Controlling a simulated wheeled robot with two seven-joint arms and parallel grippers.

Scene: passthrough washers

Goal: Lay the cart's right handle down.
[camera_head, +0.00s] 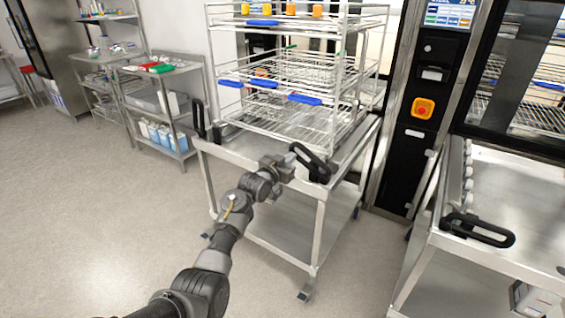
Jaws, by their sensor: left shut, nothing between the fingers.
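The steel cart (222,149) stands in the middle, in front of the tall washer. Its right handle (314,164) is a black loop at the front right corner and looks tilted up from the cart top. Its left handle (200,118) is a black loop standing upright at the front left corner. My left gripper (290,160) is shut and empty, close beside the left side of the right handle. I cannot tell whether it touches the handle. My right gripper is out of view.
A wire rack (290,120) with blue clips stands on the cart. A second cart (500,190) with a black handle (478,230) lying flat is at the right. The washer's black panel (410,150) stands between them. Shelves (165,100) line the back left. The left floor is clear.

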